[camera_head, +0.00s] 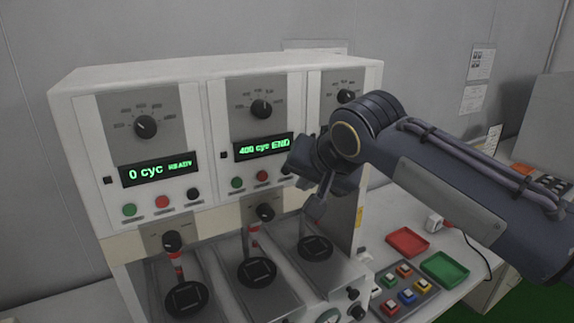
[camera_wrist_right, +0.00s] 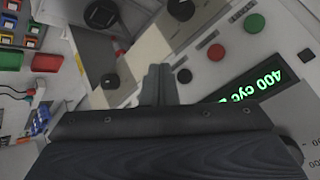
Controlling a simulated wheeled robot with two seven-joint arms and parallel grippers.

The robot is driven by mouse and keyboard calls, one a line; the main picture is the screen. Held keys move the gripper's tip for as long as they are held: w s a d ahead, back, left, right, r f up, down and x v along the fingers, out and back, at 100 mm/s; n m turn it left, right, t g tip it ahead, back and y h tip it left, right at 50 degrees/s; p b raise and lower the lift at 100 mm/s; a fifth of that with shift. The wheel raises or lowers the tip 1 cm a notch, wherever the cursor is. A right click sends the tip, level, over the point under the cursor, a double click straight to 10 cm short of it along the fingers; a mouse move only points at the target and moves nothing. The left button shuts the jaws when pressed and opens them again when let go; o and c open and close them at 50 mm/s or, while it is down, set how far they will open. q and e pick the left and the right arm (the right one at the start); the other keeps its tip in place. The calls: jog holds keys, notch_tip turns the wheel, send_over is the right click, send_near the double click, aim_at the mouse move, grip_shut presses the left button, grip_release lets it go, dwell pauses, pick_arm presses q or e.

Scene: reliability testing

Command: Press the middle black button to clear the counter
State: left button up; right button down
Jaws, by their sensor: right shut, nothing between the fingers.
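The middle panel's display (camera_head: 263,148) reads 400 cyc END in green. Under it are a green button (camera_head: 236,183) and a red button (camera_head: 262,176); the middle black button is mostly hidden by my right gripper there. In the right wrist view the black button (camera_wrist_right: 184,76) shows beside the fingertips, in line with the red button (camera_wrist_right: 216,52) and green button (camera_wrist_right: 254,22). My right gripper (camera_head: 318,206) is shut and empty in front of the machine, and its fingers (camera_wrist_right: 157,82) also show in the wrist view. I cannot tell whether they touch the panel. My left gripper is out of view.
The left panel's display (camera_head: 158,171) reads 0 cyc READY, above its own green, red and black (camera_head: 193,194) buttons. Test stations with knobs (camera_head: 265,212) project below. At right are a red tray (camera_head: 407,242), a green tray (camera_head: 445,268) and a coloured button box (camera_head: 404,292).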

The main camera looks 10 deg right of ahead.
jog(key=shift+w+a+p, duration=0.25)
jog(key=shift+w+a, duration=0.05)
jog(key=shift+w, duration=0.35)
jog(key=shift+w+a+p, duration=0.2)
jog(key=shift+w+a, duration=0.05)
jog(key=shift+w, duration=0.4)
dwell(1.1)
jog(key=shift+w+a, duration=0.15)
jog(key=shift+w, duration=0.25)
jog(key=shift+w+a+p, duration=0.15)
jog(key=shift+w+p, duration=0.2)
jog(key=shift+p, duration=0.1)
dwell(0.4)
jog(key=shift+s, duration=0.1)
jog(key=shift+s+d+b, duration=0.3)
jog(key=shift+s+b, duration=0.1)
jog(key=shift+s, duration=0.25)
